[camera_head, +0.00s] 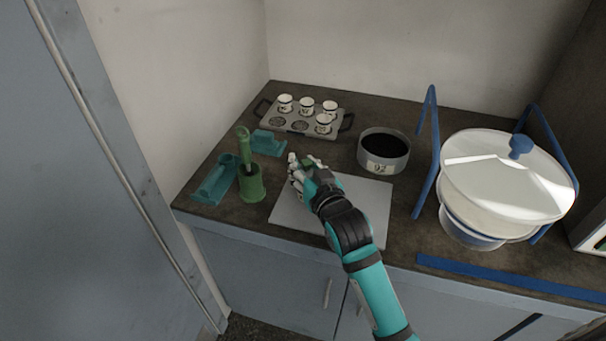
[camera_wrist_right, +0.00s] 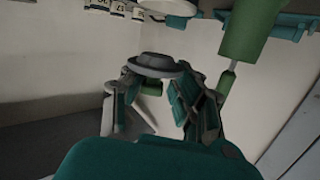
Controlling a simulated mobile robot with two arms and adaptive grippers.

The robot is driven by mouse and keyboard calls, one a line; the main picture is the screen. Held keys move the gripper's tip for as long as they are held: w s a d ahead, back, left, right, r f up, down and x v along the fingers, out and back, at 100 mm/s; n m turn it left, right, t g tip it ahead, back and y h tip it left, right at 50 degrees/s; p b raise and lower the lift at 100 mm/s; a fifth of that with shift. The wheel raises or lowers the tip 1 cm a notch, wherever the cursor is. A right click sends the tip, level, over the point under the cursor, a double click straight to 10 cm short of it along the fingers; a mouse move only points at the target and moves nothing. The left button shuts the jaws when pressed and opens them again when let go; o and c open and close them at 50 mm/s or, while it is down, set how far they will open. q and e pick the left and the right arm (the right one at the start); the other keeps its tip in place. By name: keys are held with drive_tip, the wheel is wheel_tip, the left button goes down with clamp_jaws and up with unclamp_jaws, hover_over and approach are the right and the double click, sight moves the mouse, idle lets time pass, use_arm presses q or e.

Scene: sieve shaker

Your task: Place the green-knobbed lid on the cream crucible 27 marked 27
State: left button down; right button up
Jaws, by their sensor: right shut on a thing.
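My right gripper (camera_head: 298,170) is above the left part of the pale mat. It is shut on the green-knobbed lid, whose grey disc shows in the right wrist view (camera_wrist_right: 155,64) between the fingers; a bit of green knob shows under the disc. In the head view the lid is mostly hidden by my fingers. The marks are too small to read surely, so I cannot tell which is crucible 27. My left gripper is not in view.
A green pot (camera_head: 251,186) with a green-handled tool stands left of my gripper, beside teal holders (camera_head: 214,182). A dark-filled round sieve (camera_head: 384,150) stands right of the tray. The pale mat (camera_head: 368,205) is otherwise clear.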

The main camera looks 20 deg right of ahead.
drive_tip(key=shift+w+f, duration=0.1)
drive_tip(key=shift+w, duration=0.15)
drive_tip(key=shift+f, duration=1.65)
drive_tip(key=shift+s+f, duration=0.1)
drive_tip(key=shift+f, duration=0.35)
drive_tip(key=o, duration=0.8)
drive_tip(key=shift+o, duration=0.2)
drive_tip(key=shift+r, duration=0.1)
